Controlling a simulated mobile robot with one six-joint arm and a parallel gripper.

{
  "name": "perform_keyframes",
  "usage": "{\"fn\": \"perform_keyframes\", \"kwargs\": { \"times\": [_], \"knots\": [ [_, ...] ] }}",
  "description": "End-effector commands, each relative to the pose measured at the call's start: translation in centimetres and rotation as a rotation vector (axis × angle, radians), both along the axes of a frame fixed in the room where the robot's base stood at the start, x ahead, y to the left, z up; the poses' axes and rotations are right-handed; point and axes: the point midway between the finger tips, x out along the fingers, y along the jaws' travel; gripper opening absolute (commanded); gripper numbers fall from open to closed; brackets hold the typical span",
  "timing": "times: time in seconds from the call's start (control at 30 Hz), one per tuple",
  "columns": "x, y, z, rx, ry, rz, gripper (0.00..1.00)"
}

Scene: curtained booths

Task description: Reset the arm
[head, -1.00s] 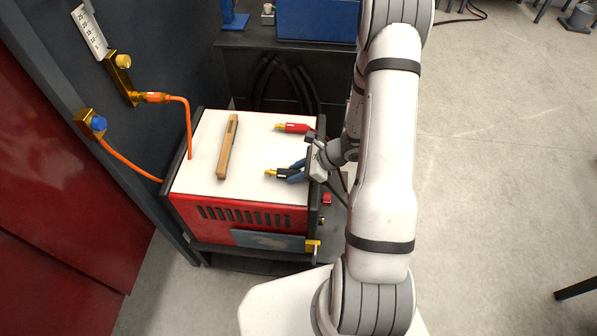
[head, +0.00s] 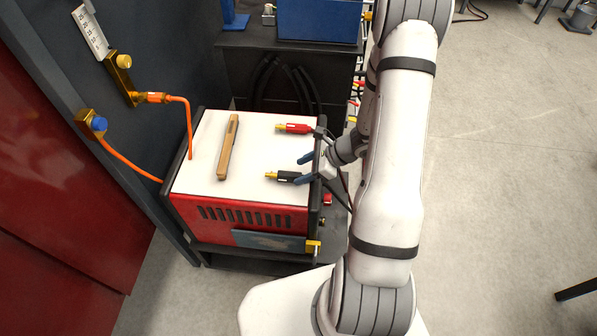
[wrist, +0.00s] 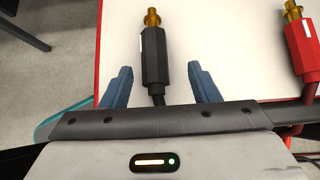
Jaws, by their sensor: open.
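My gripper (head: 302,169) is open at the right edge of the white top of a red machine (head: 262,150). Its two blue fingers are spread and empty. A black plug with a brass tip (head: 284,176) lies on the white top by the fingers. In the wrist view the black plug (wrist: 154,58) shows between and ahead of the two blue fingers (wrist: 161,86), apart from both. A red plug with a brass tip (head: 294,128) lies farther back on the top. It also shows at the right of the wrist view (wrist: 303,42).
A wooden-handled tool (head: 228,148) lies on the white top at left. Orange hoses (head: 188,125) run from brass fittings on the dark panel (head: 160,60). A blue box (head: 318,20) stands on a dark shelf behind. Open floor (head: 500,160) lies to the right.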

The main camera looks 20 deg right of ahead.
Motion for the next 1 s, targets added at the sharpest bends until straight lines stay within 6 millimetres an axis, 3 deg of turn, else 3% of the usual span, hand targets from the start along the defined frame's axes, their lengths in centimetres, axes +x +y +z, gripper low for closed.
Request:
{"fn": "perform_keyframes", "kwargs": {
  "times": [0.3, 0.57, 0.77, 1.0],
  "knots": [
    [-1.4, -3.1, 3.1, 0.000, -0.002, -0.001, 0.55],
    [-1.6, -3.1, 4.1, -0.011, -0.013, 0.029, 0.55],
    [-2.7, -0.6, 8.8, -0.119, -0.131, 0.284, 0.55],
    [-6.4, 2.5, 15.7, -0.332, -0.324, 0.741, 0.55]
  ]
}}
